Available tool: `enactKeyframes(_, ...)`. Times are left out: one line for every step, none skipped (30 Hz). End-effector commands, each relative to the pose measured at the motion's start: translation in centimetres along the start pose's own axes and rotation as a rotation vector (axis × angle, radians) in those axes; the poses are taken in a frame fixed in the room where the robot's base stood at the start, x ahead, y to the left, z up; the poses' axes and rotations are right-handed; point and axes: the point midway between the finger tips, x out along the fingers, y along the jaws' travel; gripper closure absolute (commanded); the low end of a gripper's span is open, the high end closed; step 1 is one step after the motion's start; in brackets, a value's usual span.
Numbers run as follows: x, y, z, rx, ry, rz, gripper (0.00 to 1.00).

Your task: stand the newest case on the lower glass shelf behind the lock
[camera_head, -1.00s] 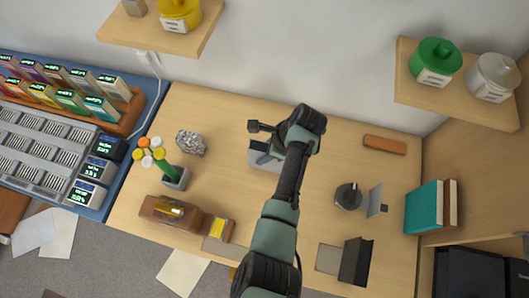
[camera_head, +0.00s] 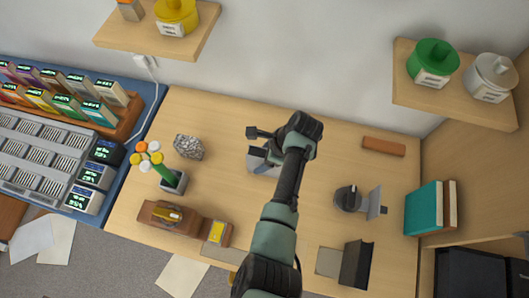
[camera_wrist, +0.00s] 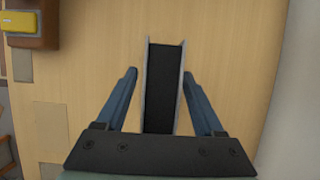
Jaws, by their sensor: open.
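My gripper (camera_wrist: 160,74) is open in the wrist view, its two blue fingers apart. Between and beyond them is a long black piece with grey side walls (camera_wrist: 164,90), standing over the wooden desk; I cannot tell whether a finger touches it. In the head view my arm reaches over the middle of the desk, and a grey-blue shape (camera_head: 262,160) shows beside my wrist. I cannot tell whether that is the black-and-grey piece or part of my gripper. I cannot make out a glass shelf, a lock or a newest case for certain.
Coloured units with displays (camera_head: 65,105) stand at left. Wall shelves (camera_head: 455,100) hold jars.

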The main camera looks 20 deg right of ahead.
Motion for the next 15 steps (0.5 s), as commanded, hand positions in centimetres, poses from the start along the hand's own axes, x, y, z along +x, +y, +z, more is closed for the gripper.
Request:
enactKeyframes(-0.3, 0.0, 0.1, 0.000, 0.000, 0.000, 0.30)
enactKeyframes(-0.5, 0.0, 0.1, 0.000, 0.000, 0.000, 0.30)
enactKeyframes(-0.8, -0.1, 0.1, 0.000, 0.001, -0.002, 0.30)
enactKeyframes(-1.2, -0.1, 0.1, 0.000, 0.001, -0.003, 0.30)
enactKeyframes(-1.6, -0.1, 0.1, 0.000, 0.001, -0.003, 0.30)
enactKeyframes(-2.2, -0.1, 0.1, 0.000, 0.001, -0.004, 0.30)
enactKeyframes(-2.8, -0.1, 0.1, 0.000, 0.001, -0.004, 0.30)
enactKeyframes(-3.4, -0.1, 0.1, 0.000, 0.002, -0.004, 0.30)
enactKeyframes(-4.2, -0.1, 0.1, 0.000, 0.001, -0.004, 0.30)
enactKeyframes(-4.8, -0.1, 0.1, 0.000, 0.001, -0.005, 0.30)
enactKeyframes(-5.5, -0.1, 0.1, 0.000, 0.001, -0.005, 0.30)
enactKeyframes(-6.3, -0.1, 0.1, -0.001, 0.001, -0.004, 0.30)
enactKeyframes(-7.0, -0.1, 0.1, -0.001, 0.001, -0.005, 0.30)
enactKeyframes(-7.6, -0.2, 0.1, -0.001, 0.000, -0.006, 0.30)
enactKeyframes(-8.4, -0.1, 0.1, -0.001, 0.000, -0.005, 0.30)
